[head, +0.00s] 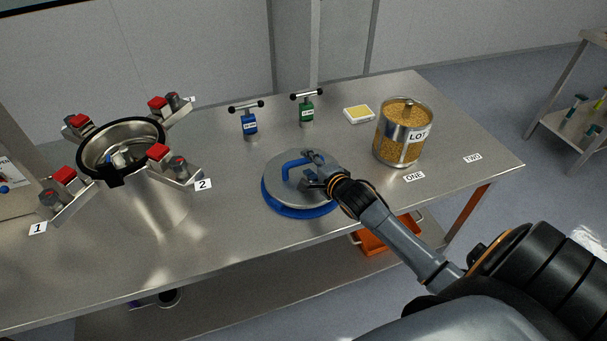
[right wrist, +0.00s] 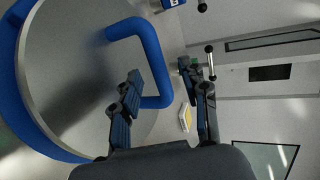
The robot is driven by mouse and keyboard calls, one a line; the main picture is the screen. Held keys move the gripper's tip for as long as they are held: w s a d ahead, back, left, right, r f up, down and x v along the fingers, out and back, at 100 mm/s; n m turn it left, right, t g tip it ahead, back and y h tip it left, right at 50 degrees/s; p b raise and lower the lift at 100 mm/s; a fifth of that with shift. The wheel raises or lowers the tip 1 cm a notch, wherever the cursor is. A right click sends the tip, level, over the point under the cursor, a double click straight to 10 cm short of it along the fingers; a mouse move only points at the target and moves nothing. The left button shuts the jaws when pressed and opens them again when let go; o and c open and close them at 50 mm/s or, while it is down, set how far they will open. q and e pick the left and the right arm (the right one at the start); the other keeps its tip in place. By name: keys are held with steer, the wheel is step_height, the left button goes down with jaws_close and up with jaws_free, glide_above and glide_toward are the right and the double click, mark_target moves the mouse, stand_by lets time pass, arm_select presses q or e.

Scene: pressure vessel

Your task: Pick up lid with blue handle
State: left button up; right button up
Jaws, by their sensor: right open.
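The round grey lid (head: 280,192) lies flat on a blue ring (head: 290,212) near the front middle of the steel table. Its blue U-shaped handle (head: 290,166) stands up from the top. My right gripper (head: 312,170) is open over the right side of the lid, close to the handle. In the right wrist view, the handle (right wrist: 150,55) shows between the two spread fingers of the gripper (right wrist: 165,72), with the lid (right wrist: 65,75) at left. I cannot tell whether a finger touches the handle. My left gripper is not in view.
An open steel vessel (head: 158,205) with red-topped clamps stands at left. A blue T-handled tool (head: 249,124) and a green one (head: 307,112) stand behind the lid. A grain-filled container (head: 390,150) and a yellow-topped block (head: 359,114) are at right.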

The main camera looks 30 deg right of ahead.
mark_target(304, 160)
steer(key=shift+x, duration=1.95)
steer(key=shift+f, duration=0.15)
steer(key=shift+s, duration=0.1)
jaws_close()
steer(key=shift+w+r, duration=0.2)
steer(key=shift+r, duration=0.25)
steer(key=shift+f, duration=0.1)
